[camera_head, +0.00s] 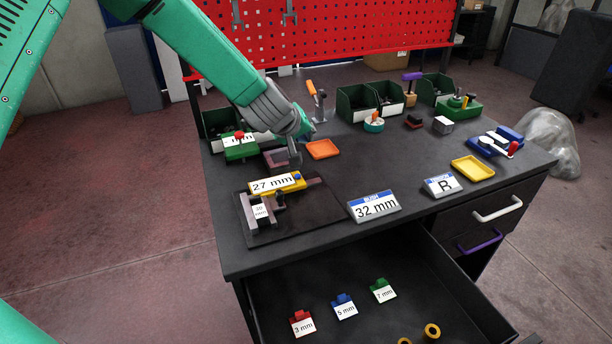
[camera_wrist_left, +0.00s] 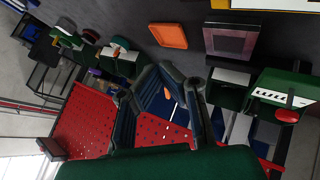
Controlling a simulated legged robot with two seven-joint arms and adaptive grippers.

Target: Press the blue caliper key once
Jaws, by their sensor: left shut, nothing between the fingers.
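The yellow caliper (camera_head: 262,193) lies on the dark mat (camera_head: 318,218), with a "27 mm" display on top and a small blue key (camera_head: 298,176) near its right end. Its grey jaws are around a block marked "30 mm" (camera_head: 261,211). My left gripper (camera_head: 296,162) is shut and empty, pointing down just behind the blue key. A gap or contact between its tips and the key cannot be made out. In the left wrist view the gripper (camera_wrist_left: 174,78) shows large, and a yellow edge (camera_wrist_left: 262,5), likely the caliper's, is at the top. My right gripper is not in view.
Behind the caliper are a green device (camera_head: 240,152), a mauve square frame (camera_head: 276,158) and an orange tray (camera_head: 322,149). Signs "32 mm" (camera_head: 374,206) and "R" (camera_head: 442,186) stand to the right. A drawer (camera_head: 420,277) with labelled pieces is open in front.

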